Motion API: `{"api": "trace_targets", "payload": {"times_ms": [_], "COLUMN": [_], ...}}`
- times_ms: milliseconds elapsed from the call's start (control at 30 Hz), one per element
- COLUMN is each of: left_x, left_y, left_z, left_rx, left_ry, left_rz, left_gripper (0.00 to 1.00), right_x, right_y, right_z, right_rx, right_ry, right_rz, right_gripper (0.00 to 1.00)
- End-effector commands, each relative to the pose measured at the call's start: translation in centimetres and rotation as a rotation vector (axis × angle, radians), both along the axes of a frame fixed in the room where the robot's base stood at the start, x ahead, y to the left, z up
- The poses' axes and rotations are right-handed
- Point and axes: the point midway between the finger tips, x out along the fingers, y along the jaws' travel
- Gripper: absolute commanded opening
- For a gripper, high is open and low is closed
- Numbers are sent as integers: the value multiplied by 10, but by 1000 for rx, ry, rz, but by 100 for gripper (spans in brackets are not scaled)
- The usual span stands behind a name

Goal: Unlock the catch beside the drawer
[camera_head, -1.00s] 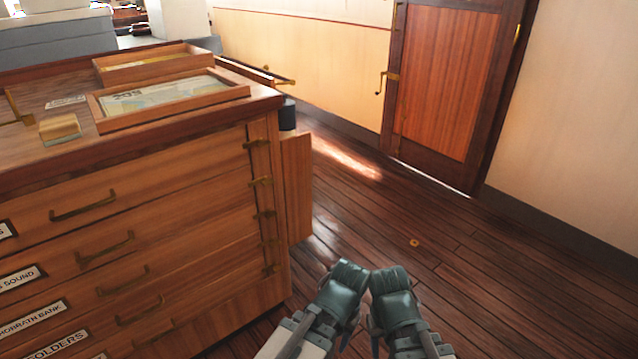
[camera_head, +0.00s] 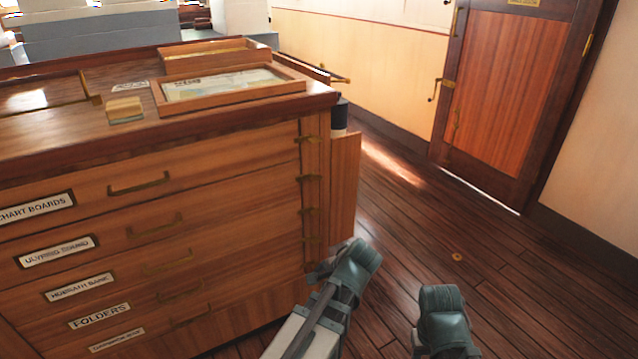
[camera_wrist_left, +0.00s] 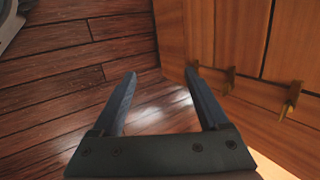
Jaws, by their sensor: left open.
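The wooden chest (camera_head: 230,150) has several shut drawers with brass handles and label plates, among them CHART BOARDS (camera_head: 36,207) and FOLDERS (camera_head: 100,316). Several brass catches (camera_head: 308,178) run down a vertical strip (camera_head: 317,160) at the right end of the drawer fronts. Whether each is locked I cannot tell. My left gripper (camera_head: 350,268) is near the strip's lower end, low beside the chest's corner. In the left wrist view its jaws (camera_wrist_left: 160,80) are open and empty, with two brass pieces (camera_wrist_left: 229,80) (camera_wrist_left: 290,98) to their right. My right gripper (camera_head: 442,315) is over the floor, fingers not visible.
A narrow wooden panel (camera_head: 345,185) stands out at the chest's right corner. Framed trays (camera_head: 232,84) and a small wooden block (camera_head: 125,110) are on the top. The plank floor (camera_head: 410,230) to the right is clear up to a shut door (camera_head: 500,100).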

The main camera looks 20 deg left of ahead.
Motion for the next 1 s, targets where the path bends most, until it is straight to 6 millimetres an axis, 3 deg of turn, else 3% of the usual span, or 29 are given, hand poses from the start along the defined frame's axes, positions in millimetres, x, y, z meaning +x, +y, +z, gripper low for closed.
{"api": "trace_targets", "payload": {"times_ms": [167, 267, 400, 600, 767, 1000], "left_x": [28, 49, 75, 95, 99, 100], "left_y": [15, 17, 7, -15, -23, -24], "left_z": [35, 68, 121, 173, 188, 189], "left_rx": [316, 564, 937, 1280, 1378, 1386], "left_ry": [74, 161, 329, 529, 595, 602], "left_rz": [-281, -468, -695, -837, -866, -868], "left_gripper": [78, 78, 78, 78, 78, 78], "right_x": [0, 0, 0, 0, 0, 0], "right_y": [0, 0, 0, 0, 0, 0], "right_z": [0, 0, 0, 0, 0, 0], "right_rx": [0, 0, 0, 0, 0, 0], "right_ry": [0, 0, 0, 0, 0, 0], "right_rz": [0, 0, 0, 0, 0, 0], "right_gripper": [50, 50, 50, 50, 50, 50]}}
